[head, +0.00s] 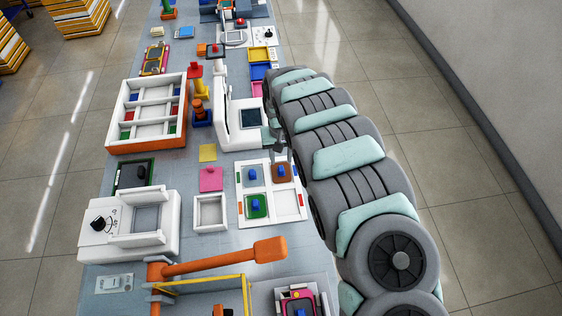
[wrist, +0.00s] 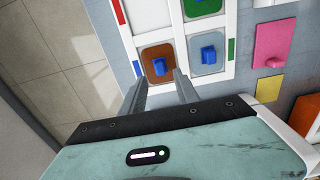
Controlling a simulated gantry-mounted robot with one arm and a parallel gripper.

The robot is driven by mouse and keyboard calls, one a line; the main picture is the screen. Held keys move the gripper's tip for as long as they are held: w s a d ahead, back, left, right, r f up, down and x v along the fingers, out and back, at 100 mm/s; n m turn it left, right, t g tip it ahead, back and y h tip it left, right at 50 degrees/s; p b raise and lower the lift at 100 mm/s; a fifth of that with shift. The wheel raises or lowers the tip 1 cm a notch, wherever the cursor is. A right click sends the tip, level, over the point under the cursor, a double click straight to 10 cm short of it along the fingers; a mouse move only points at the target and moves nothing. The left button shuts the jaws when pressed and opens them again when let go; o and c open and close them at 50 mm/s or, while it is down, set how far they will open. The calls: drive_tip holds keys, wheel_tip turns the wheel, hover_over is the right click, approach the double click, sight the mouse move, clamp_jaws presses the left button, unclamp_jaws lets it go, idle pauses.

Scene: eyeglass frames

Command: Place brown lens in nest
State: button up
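The brown lens (head: 282,172) lies in the upper right compartment of a white tray (head: 270,192); it is a brown rounded square with a blue knob. It also shows in the wrist view (wrist: 150,52). My gripper (head: 281,148) is just behind it in the head view. In the wrist view, the two grey fingers of my gripper (wrist: 160,85) are spread apart, with the blue knob between or just beyond their tips. Nothing is held. A nest is not clearly identifiable; a small empty white square holder (head: 210,213) stands left of the tray.
The tray also holds a grey lens (head: 251,176) and a green lens (head: 257,206); its lower right compartment is empty. A white machine with a black dial (head: 98,224) stands at left. An orange lever (head: 225,257) reaches across in front. A pink pad (head: 211,179) lies nearby.

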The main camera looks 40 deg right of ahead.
sight(281, 168)
wheel_tip(281, 168, up, 7)
drive_tip(key=p, duration=0.2)
drive_tip(key=shift+f, duration=0.15)
idle(0.4)
